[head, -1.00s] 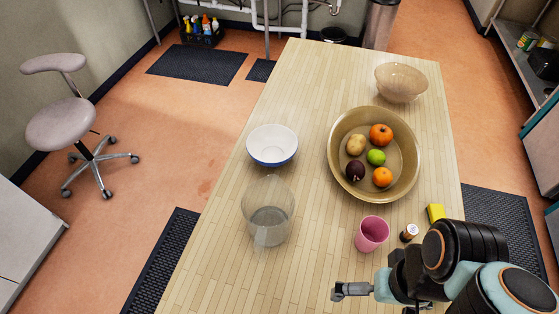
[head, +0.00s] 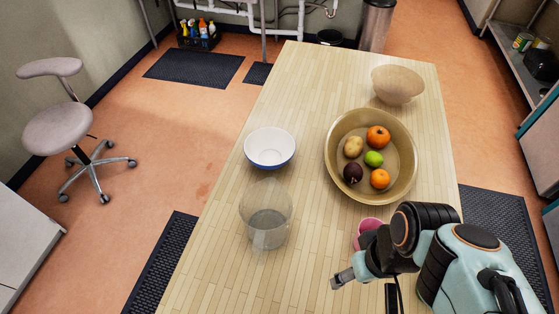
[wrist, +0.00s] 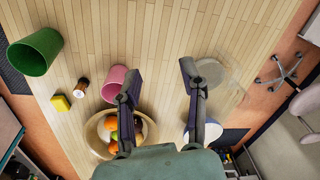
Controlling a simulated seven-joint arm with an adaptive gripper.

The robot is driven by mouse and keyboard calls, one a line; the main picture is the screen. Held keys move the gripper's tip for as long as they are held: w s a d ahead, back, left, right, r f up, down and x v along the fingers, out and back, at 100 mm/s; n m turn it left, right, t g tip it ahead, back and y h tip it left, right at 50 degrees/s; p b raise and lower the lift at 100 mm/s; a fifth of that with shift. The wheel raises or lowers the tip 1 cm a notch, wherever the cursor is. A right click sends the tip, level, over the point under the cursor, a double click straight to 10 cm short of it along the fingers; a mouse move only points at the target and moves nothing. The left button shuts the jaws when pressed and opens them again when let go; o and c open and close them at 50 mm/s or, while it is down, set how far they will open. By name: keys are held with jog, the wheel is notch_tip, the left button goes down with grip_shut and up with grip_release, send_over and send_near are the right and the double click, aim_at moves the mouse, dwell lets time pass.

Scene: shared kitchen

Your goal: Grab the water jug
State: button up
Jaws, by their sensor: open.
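The water jug (head: 266,222) is a clear, see-through vessel standing on the wooden table, left of my gripper in the head view. It shows faintly in the wrist view (wrist: 212,74), to the right of the fingers. My gripper (head: 342,279) is over the near part of the table, to the right of the jug and apart from it. In the wrist view its two fingers (wrist: 158,82) are spread with nothing between them. My arm partly hides a pink cup (head: 366,228) in the head view.
A white-and-blue bowl (head: 270,147) stands just beyond the jug. A large tan bowl (head: 409,186) of fruit and vegetables and a smaller beige bowl (head: 398,84) stand farther back. The wrist view shows a green bin (wrist: 35,52), a yellow sponge (wrist: 60,102) and a small bottle (wrist: 82,85). Table between jug and gripper is clear.

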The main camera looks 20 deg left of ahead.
jog(key=w+a+f+n+y, duration=0.1)
jog(key=w+a+f+n, duration=0.3)
jog(key=a+f+n, duration=0.25)
jog(key=n+y, duration=0.2)
jog(key=n, duration=0.5)
send_near(260, 264)
jog(key=a+f, duration=0.1)
jog(key=shift+w+x, duration=0.2)
jog(key=shift+x, duration=3.4)
jog(key=shift+a, duration=0.15)
jog(key=shift+r, duration=0.1)
grip_shut()
